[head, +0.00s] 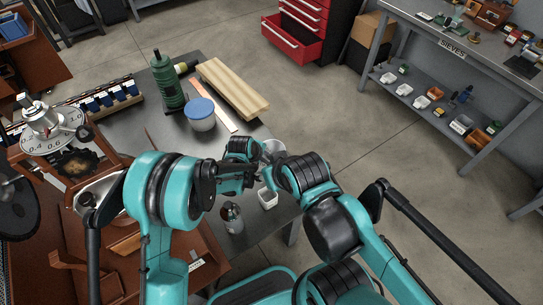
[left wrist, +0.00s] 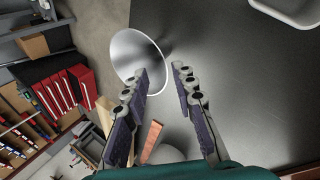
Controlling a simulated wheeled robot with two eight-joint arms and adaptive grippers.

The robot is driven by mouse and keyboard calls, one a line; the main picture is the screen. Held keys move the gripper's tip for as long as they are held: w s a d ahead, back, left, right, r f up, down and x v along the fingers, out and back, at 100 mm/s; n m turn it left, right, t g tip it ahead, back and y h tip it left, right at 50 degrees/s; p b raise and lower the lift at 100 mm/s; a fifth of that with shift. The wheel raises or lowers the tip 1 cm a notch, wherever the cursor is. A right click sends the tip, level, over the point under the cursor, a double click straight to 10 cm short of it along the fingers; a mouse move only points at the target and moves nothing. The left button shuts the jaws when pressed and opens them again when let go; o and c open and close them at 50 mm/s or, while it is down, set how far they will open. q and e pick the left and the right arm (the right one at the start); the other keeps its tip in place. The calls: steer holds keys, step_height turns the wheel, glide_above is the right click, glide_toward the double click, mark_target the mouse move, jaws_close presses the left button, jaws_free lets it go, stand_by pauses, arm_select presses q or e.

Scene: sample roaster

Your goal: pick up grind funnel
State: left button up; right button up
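The grind funnel (left wrist: 138,60) shows in the left wrist view as a shiny silver cone with a wide round rim, just beyond my left fingertips. My left gripper (left wrist: 161,74) is open, with its two dark padded fingers spread and nothing clearly held between them. The funnel's rim lies close to the left finger; I cannot tell whether they touch. In the head view a pale metal piece that looks like the funnel (head: 273,147) is partly hidden by my arms near the table's edge. My right arm crosses close beside it, and its fingers cannot be made out.
A white square container (head: 267,198) and a dark bottle (head: 232,217) stand near my arms. A red drawer cabinet (head: 297,25) and a shelf (head: 440,100) stand across open floor.

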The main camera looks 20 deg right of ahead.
arm_select(q)
steer(key=b+x, duration=0.2)
steer(key=x, duration=0.2)
steer(key=shift+s+f, duration=0.1)
steer(key=shift+f, duration=0.1)
steer(key=shift+d+f, duration=0.15)
steer(key=shift+f, duration=0.1)
jaws_close()
steer(key=shift+r, duration=0.2)
